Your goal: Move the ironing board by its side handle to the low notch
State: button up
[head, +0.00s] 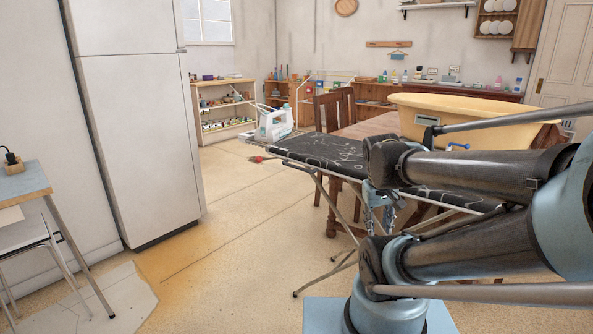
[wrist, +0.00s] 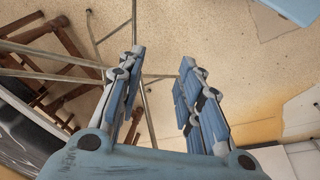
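The ironing board (head: 318,150) has a dark patterned top and thin metal legs. It stands unfolded in the middle of the head view. My arm hides much of its right part. In the wrist view its dark top edge (wrist: 14,152) shows at the lower left, with metal leg tubes (wrist: 50,76) beyond it. My gripper (wrist: 162,57) is open and empty, its two blue-grey fingers apart above the floor. It is beside the board. I cannot make out the side handle or the low notch.
A white and blue iron (head: 274,124) stands on the board's far left end. A wooden table (head: 372,126) with a yellow tub (head: 470,112) and a chair (head: 334,108) are behind. A white fridge (head: 140,130) and small table (head: 24,182) stand left. Floor between is clear.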

jog(key=w+a+r+n+t+h, duration=0.1)
jog(key=w+r+n+h, duration=0.1)
jog(key=w, duration=0.4)
jog(key=w+a+r+n+h, duration=0.1)
jog(key=w+r+h, duration=0.15)
jog(key=w, duration=0.25)
jog(key=n+t+h, duration=0.4)
jog(key=n+t, duration=0.2)
jog(key=t, duration=0.3)
send_near(295, 167)
jog(key=x, duration=1.1)
jog(key=shift+s, duration=0.1)
grip_shut()
